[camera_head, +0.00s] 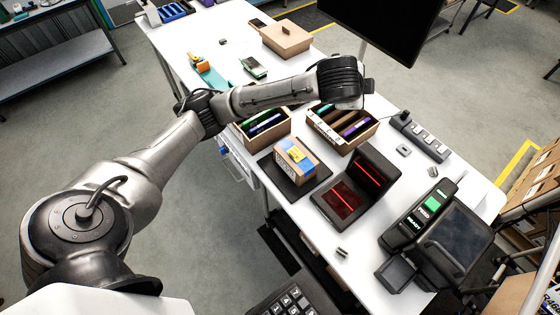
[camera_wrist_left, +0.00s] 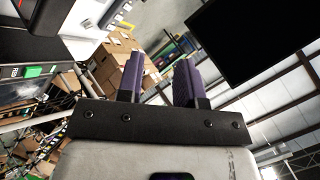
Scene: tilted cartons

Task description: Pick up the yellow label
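A small brown carton (camera_head: 283,164) sits on a dark square pad (camera_head: 308,187) near the front edge of the white table. A yellow label-like patch (camera_head: 297,153) shows on it beside a blue patch; its exact outline is too small to tell. My left arm reaches in from the left over the table, and its wrist is above the two open boxes, up and right of the carton. In the left wrist view my left gripper (camera_wrist_left: 158,82) has its two purple fingers apart with nothing between them. The label is not in that view. My right gripper is in neither view.
Two open boxes (camera_head: 342,136) with coloured items stand behind the carton. A dark scanner with red lines (camera_head: 340,200) is right of it, then a payment terminal (camera_head: 430,215). A black monitor (camera_head: 385,25) hangs behind. A closed brown box (camera_head: 286,38) is at the back.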

